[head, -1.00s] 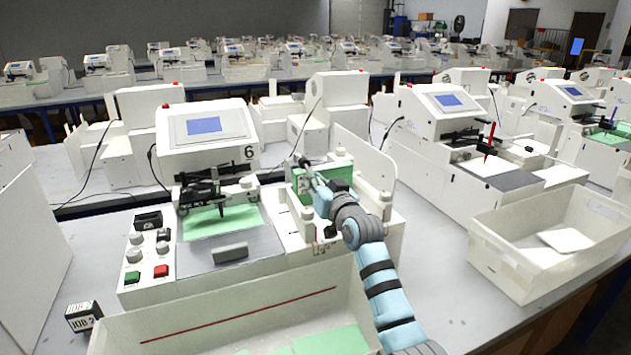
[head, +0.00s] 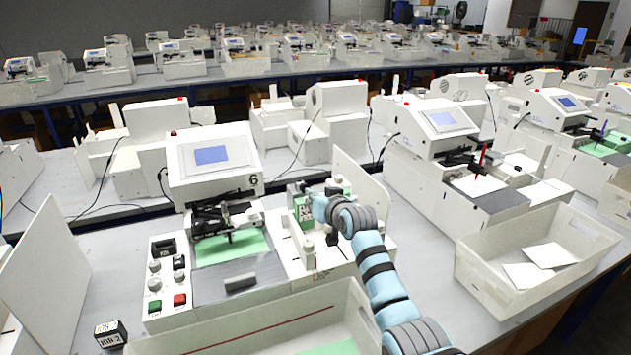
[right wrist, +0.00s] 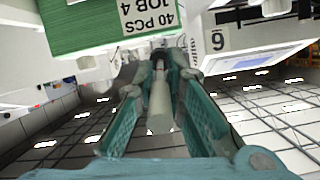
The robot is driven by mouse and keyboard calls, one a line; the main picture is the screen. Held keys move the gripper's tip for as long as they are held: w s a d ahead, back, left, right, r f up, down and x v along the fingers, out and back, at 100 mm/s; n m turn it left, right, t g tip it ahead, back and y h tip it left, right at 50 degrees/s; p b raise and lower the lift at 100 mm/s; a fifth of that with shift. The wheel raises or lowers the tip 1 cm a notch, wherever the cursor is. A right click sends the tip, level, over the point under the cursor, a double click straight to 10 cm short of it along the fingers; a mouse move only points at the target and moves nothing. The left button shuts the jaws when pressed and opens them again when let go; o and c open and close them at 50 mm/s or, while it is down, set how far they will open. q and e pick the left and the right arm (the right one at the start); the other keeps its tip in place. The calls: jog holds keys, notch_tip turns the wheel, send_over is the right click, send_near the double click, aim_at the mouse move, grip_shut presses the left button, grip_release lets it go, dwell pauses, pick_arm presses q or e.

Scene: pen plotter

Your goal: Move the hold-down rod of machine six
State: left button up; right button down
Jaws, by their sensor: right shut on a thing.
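Machine six (head: 213,160) stands in the head view, white, with a blue screen and a "6" label. Green stock (head: 303,208) stands in the holder at its right side; in the right wrist view the green stack (right wrist: 85,22) shows inverted, with a "40 PCS JOB 4" label. My right gripper (right wrist: 160,92) is shut on a pale grey rod (right wrist: 159,108), apparently the hold-down rod, which lies between its teal fingers. In the head view the right gripper (head: 306,200) is at the holder, its fingertips largely hidden. My left gripper is not in view.
A white bin (head: 350,310) with green card in it stands in front of machine six. Another bin (head: 480,275) with white sheets is at the right. A "JOB 2" block (head: 110,335) lies front left. A neighbouring machine (head: 425,165) and an upright white panel (head: 365,195) flank the right arm.

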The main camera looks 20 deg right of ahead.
jog(key=shift+w+r+g+p, duration=0.25)
jog(key=shift+r+g+p, duration=0.45)
jog(key=shift+r+p, duration=0.55)
jog(key=shift+w+r+g, duration=0.15)
jog(key=shift+g, duration=0.15)
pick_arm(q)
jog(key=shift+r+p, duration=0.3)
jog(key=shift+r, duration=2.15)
pick_arm(e)
jog(key=shift+w+r+g, duration=0.25)
jog(key=shift+r+g, duration=0.15)
jog(key=shift+g, duration=0.2)
